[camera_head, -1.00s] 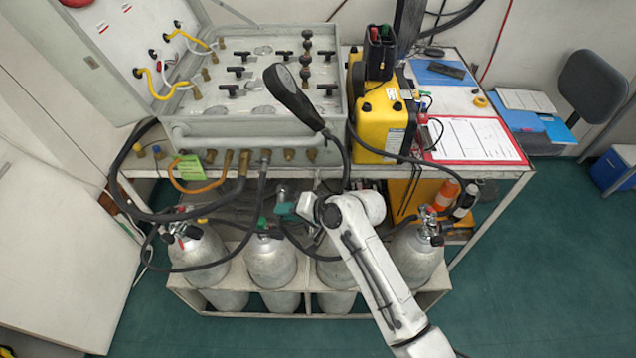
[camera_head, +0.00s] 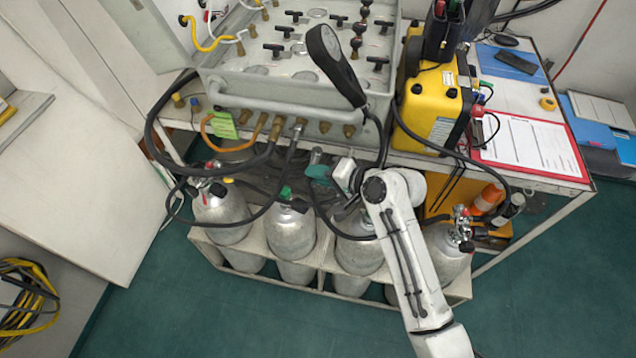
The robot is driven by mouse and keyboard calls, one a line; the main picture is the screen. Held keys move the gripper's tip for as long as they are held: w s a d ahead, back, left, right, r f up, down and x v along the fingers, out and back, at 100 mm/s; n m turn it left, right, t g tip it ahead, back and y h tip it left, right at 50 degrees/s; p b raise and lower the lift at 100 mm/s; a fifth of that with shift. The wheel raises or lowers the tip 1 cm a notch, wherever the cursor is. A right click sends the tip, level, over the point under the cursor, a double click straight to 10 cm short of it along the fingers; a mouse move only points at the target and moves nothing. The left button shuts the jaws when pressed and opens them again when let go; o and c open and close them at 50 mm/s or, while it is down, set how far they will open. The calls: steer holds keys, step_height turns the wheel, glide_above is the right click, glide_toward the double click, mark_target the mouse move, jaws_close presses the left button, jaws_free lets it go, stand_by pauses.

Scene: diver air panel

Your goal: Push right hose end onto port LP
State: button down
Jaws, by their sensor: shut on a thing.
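My gripper (camera_head: 318,173) has teal fingers and is below the front edge of the panel box. It is shut on what looks like the right hose end (camera_head: 316,156), a small grey metal fitting standing up above the fingers. A black hose (camera_head: 318,210) hangs in a loop below the gripper. Brass ports line the panel's lower front; two at the right, one (camera_head: 325,127) and another (camera_head: 349,131), look bare. The fitting is below them and appears apart. I cannot read which port is LP.
Other hoses, one orange (camera_head: 222,145) and some black, hang from the left ports. A gauge (camera_head: 334,62) on a black hose leans over the panel's right front. Grey cylinders (camera_head: 296,228) stand in a rack below. A yellow case (camera_head: 430,105) sits right of the panel.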

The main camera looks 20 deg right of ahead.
mark_target(322, 152)
steer(key=w+d+b, duration=0.2)
steer(key=w, duration=0.1)
steer(key=shift+w+d, duration=0.25)
steer(key=shift+r, duration=0.15)
stand_by(0.4)
steer(key=shift+w+d, duration=0.55)
steer(key=shift+w, duration=0.15)
stand_by(1.2)
steer(key=shift+w+d+b, duration=0.3)
steer(key=shift+w+b, duration=0.1)
stand_by(0.5)
steer(key=c, duration=1)
jaws_free()
